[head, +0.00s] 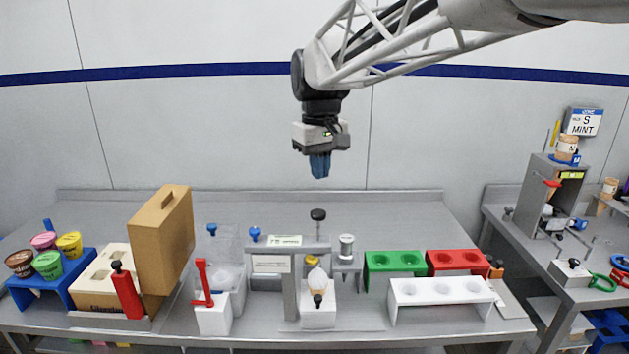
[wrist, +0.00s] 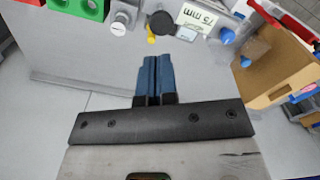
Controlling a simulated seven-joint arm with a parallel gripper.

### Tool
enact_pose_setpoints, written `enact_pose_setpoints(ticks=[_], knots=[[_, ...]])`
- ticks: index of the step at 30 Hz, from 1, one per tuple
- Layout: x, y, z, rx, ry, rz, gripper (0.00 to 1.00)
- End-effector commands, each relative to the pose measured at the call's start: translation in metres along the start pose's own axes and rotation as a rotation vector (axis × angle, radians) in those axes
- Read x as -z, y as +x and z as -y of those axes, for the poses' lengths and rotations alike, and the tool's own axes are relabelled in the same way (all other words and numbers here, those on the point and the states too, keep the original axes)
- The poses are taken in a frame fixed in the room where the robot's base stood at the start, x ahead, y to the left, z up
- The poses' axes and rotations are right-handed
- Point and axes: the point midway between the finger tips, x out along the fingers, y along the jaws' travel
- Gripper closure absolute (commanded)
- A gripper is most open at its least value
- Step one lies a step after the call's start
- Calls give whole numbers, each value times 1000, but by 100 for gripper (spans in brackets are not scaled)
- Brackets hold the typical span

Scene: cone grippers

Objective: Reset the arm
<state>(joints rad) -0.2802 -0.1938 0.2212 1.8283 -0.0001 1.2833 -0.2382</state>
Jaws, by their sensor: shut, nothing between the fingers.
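My gripper (head: 320,165) hangs pointing down above the back of the grey table (head: 130,212), near the middle of the head view. Its blue fingers are together with nothing between them. They also show side by side in the wrist view (wrist: 155,78). The gripper is well above the table and apart from everything on it. My arm reaches in from the upper right.
Below stand a tan box (head: 165,240), a grey stand (head: 290,285), a green holder (head: 395,262), a red holder (head: 457,262) and a white holder (head: 440,292). Ice cream tubs (head: 47,264) sit at left. A second table (head: 600,285) is at right. The air around the gripper is clear.

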Motion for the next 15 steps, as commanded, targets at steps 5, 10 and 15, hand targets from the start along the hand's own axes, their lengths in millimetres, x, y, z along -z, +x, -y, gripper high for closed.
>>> enact_pose_setpoints(ticks=[5,10,15], knots=[[-22,3,-5,-4,31,-12,100],[-63,12,-14,-11,92,-38,100],[-115,28,-21,-21,172,-71,100]])
